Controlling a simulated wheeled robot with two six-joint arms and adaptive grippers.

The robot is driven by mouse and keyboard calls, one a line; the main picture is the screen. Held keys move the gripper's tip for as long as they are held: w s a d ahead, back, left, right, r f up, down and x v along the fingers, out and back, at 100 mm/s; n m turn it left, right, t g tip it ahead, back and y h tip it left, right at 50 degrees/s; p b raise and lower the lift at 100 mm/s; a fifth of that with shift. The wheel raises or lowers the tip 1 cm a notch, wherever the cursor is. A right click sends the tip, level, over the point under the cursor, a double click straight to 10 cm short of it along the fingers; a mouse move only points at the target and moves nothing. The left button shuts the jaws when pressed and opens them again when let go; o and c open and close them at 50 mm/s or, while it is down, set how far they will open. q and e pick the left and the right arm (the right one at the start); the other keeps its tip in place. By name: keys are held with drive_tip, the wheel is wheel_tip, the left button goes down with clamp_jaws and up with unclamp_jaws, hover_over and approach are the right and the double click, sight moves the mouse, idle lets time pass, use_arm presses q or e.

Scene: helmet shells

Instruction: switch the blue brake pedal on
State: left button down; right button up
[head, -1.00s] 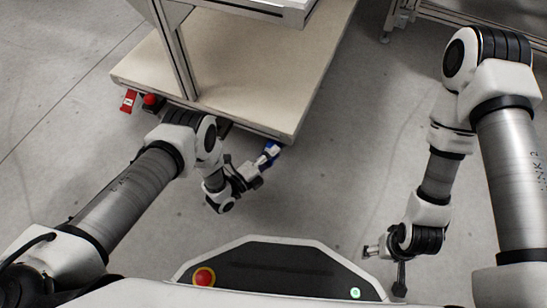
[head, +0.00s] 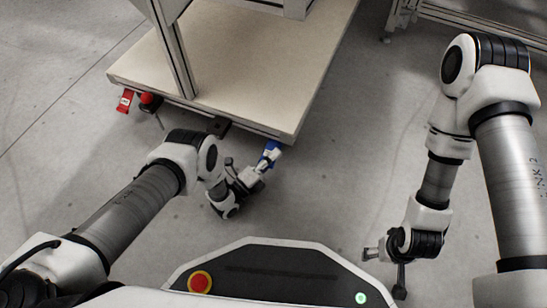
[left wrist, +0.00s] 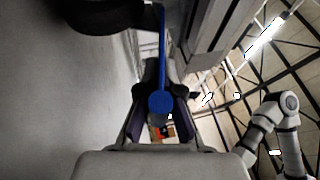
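The blue brake pedal (head: 271,150) sits low at the front right corner of the wooden-topped cart. My left gripper (head: 265,163) is right at it, below the cart edge. In the left wrist view, the blue pedal (left wrist: 161,102) shows as a thin bar with a round end, lying between the two dark fingers of my left gripper (left wrist: 160,85). The fingers stand on both sides of it; whether they press on it cannot be seen. My right gripper (head: 372,254) hangs over bare floor at the right, away from the cart; its fingers are too small to read.
The cart (head: 235,75) carries an upright metal post (head: 174,48). A red pedal (head: 125,101) and a red knob (head: 148,98) are at its left front. A metal frame (head: 470,20) stands at the back right. The floor between is clear.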

use_arm(q)
drive_tip(key=c, duration=1.4)
unclamp_jaws()
drive_tip(key=shift+o, duration=0.2)
